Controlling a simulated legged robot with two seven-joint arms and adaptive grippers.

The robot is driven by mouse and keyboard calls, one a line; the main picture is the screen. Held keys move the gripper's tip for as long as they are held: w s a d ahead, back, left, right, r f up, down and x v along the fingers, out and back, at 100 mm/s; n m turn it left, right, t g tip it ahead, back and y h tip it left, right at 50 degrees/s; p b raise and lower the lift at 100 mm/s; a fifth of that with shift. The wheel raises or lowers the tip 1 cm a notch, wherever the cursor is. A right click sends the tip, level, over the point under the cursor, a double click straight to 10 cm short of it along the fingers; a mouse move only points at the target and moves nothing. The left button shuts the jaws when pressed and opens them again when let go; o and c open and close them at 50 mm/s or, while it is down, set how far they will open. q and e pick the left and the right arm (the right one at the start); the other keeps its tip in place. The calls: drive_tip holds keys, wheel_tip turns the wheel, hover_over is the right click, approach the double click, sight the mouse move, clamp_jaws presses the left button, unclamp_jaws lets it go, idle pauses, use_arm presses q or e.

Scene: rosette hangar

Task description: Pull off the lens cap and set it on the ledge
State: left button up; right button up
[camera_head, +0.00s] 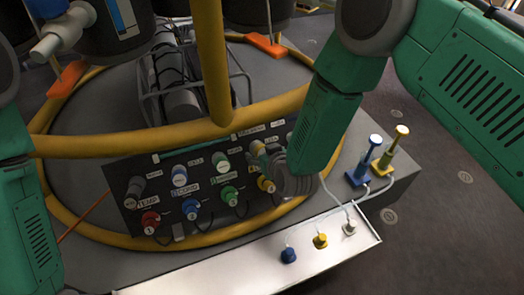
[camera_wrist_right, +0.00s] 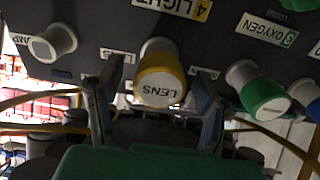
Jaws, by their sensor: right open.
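The lens cap (camera_wrist_right: 162,80) is a pale, yellow-rimmed knob marked LENS on the dark panel, seen in the right wrist view. A yellow piece that looks like it shows in the head view (camera_head: 265,184), partly hidden by my right gripper. My right gripper (camera_head: 268,163) is at the panel's right part. In the wrist view its two open fingers (camera_wrist_right: 158,76) stand on either side of the cap, with a gap visible at each side. The ledge (camera_head: 225,275) is a pale metal strip along the panel's front. My left arm shows at the left edge; its gripper is out of view.
Blue (camera_head: 288,255), yellow (camera_head: 320,240) and white (camera_head: 349,228) plugs stand on the ledge's right half; its left half looks clear. A green cap (camera_wrist_right: 262,95) sits beside the lens cap. A yellow hoop (camera_head: 170,140) crosses behind the panel. Blue and yellow-handled tools (camera_head: 377,150) stand at right.

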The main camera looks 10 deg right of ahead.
clamp_jaws()
drive_tip(key=shift+s+r, duration=0.1)
drive_tip(key=shift+s, duration=0.05)
drive_tip(key=shift+p+v, duration=2.3)
drive_tip(key=shift+v, duration=0.55)
